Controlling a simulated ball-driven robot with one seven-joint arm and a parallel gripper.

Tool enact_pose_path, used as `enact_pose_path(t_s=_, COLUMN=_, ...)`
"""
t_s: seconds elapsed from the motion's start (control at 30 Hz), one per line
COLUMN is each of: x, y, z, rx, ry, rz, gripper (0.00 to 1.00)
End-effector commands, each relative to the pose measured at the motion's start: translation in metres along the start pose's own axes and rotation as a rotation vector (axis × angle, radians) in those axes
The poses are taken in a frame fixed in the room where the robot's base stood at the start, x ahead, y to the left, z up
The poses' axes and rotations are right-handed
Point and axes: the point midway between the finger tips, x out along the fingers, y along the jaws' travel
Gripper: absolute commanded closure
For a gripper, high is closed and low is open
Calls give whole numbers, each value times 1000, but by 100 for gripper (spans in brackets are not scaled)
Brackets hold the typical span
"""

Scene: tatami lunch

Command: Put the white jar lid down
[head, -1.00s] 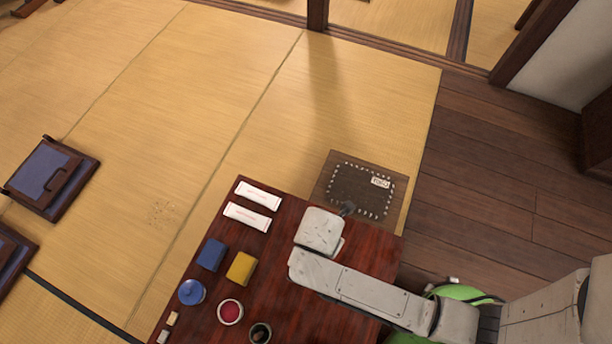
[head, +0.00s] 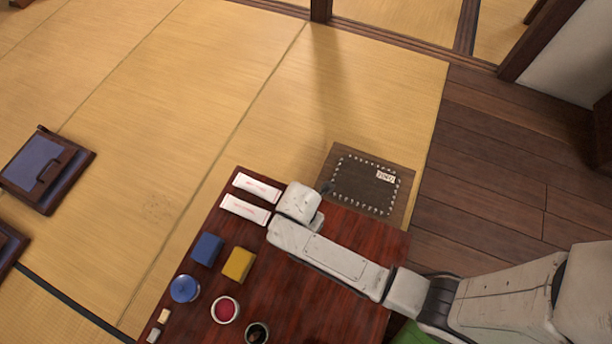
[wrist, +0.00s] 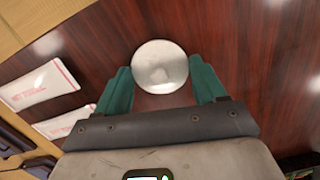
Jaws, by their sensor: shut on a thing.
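The white jar lid (wrist: 160,62) is a round white disc between the two green fingers of my gripper (wrist: 160,88) in the wrist view. My gripper is shut on it, with a finger at each side. The dark red table (wrist: 225,35) lies beneath the lid. I cannot tell whether the lid touches the tabletop. In the head view my arm covers the lid and the fingers, over the far part of the table (head: 345,228).
Two white packets (head: 257,187) (head: 245,209) lie left of my gripper. A blue block (head: 207,249), a yellow block (head: 238,263), a blue lidded jar (head: 185,289), a red-filled bowl (head: 225,310) and a dark cup (head: 256,333) stand nearer.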

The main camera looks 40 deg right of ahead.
Motion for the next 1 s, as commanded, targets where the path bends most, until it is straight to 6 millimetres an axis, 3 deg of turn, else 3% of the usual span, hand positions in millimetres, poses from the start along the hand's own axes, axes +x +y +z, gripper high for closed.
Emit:
enact_pose_path(t_s=0.27, x=1, y=0, z=0, rx=0, ry=0, rz=1, gripper=59)
enact_pose_path(t_s=0.3, x=1, y=0, z=0, rx=0, ry=0, rz=1, gripper=29)
enact_pose_path(t_s=0.57, x=1, y=0, z=0, rx=0, ry=0, rz=1, gripper=5)
enact_pose_path(t_s=0.83, x=-1, y=0, z=0, rx=0, ry=0, rz=1, gripper=5)
enact_pose_path(t_s=1.0, x=-21, y=1, z=0, rx=0, ry=0, rz=3, gripper=5)
